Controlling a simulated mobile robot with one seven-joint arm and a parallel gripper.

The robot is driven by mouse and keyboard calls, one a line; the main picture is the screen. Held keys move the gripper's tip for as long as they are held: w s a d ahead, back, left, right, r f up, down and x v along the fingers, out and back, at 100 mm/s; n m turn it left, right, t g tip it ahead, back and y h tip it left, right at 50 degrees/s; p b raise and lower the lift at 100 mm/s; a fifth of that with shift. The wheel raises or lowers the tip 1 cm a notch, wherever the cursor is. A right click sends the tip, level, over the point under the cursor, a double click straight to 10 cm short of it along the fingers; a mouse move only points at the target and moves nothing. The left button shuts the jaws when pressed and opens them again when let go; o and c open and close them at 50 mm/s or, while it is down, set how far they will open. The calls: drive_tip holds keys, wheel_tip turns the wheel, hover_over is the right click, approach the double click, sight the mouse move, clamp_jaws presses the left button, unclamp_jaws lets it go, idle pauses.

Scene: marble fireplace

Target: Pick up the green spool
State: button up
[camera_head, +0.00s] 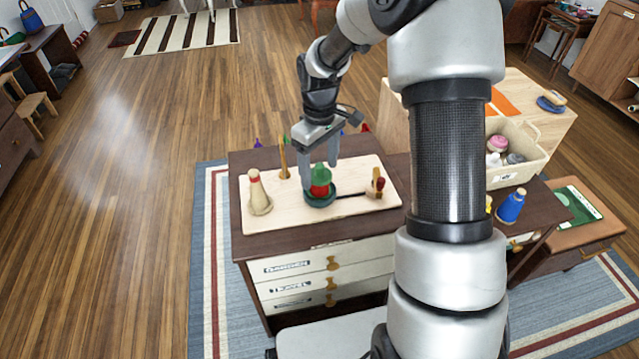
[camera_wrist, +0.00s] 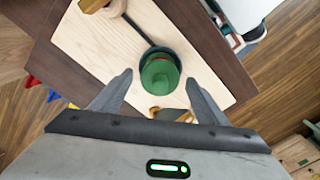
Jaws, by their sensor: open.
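The green spool (camera_head: 320,172) stands on the pale wooden board, with a red part below its green top and a dark green dish around its foot. In the wrist view the green spool (camera_wrist: 160,75) shows from above, a little beyond and between my fingertips. My gripper (camera_head: 319,162) is open, pointing down, with its fingers at either side of the spool's top. In the wrist view my gripper (camera_wrist: 160,80) holds nothing. I cannot tell whether a finger touches the spool.
The board (camera_head: 285,215) lies on a dark cabinet. A cream, red-banded peg (camera_head: 258,190) stands left, a thin wooden stick (camera_head: 284,160) behind, and a small wooden piece with dark red (camera_head: 376,184) right. A blue spool (camera_head: 511,207) and a cream bin (camera_head: 520,165) stand further right.

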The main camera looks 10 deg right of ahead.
drive_tip(key=c, duration=1.5)
drive_tip(key=shift+r, duration=0.15)
